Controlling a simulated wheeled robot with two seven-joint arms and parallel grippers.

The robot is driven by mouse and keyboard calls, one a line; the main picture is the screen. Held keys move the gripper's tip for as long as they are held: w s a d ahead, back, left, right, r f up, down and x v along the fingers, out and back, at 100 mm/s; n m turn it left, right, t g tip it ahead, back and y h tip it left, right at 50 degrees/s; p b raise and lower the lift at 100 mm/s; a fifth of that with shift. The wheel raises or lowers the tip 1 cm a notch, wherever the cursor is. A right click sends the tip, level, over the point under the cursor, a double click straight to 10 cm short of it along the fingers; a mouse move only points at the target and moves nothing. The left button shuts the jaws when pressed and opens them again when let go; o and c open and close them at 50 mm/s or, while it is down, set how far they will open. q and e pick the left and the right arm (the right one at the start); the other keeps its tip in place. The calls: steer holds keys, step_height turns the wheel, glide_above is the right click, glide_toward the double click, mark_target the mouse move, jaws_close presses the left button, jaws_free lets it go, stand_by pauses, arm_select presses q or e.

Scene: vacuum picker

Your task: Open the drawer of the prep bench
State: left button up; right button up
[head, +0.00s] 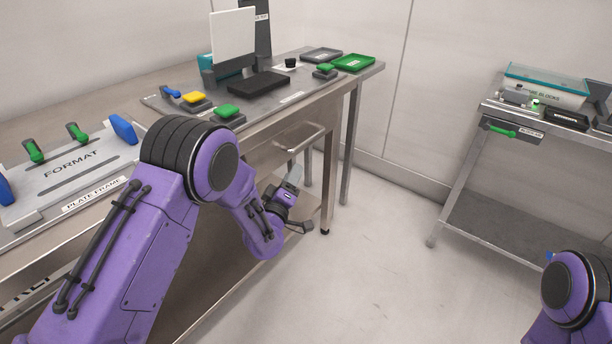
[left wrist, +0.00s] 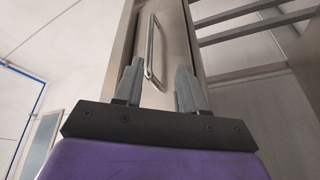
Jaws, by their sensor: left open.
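The prep bench (head: 322,88) is a steel table along the left and centre of the head view. Its drawer front (head: 262,153) sits under the top and looks flush with the bench. A steel bar handle (head: 300,138) sticks out from it. My left gripper (head: 298,203) is open and empty, below and in front of the handle. In the left wrist view the handle (left wrist: 151,48) runs lengthwise ahead of the two open fingers (left wrist: 158,85), its near end appearing between the fingertips. I cannot tell whether they touch. My right gripper is out of view.
The bench top carries a white screen (head: 233,40), a black pad (head: 258,84), a green tray (head: 353,62) and coloured buttons. A format plate (head: 75,180) lies at left. A steel cart (head: 470,185) stands at right. The floor (head: 370,240) between is clear.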

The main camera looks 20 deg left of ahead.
arm_select(q)
steer(key=w+r, duration=0.3)
steer(key=w, duration=0.8)
steer(key=shift+d+r+t+b, duration=0.2)
steer(key=shift+d+t+b, duration=0.05)
steer(key=shift+t+b, duration=0.1)
jaws_close()
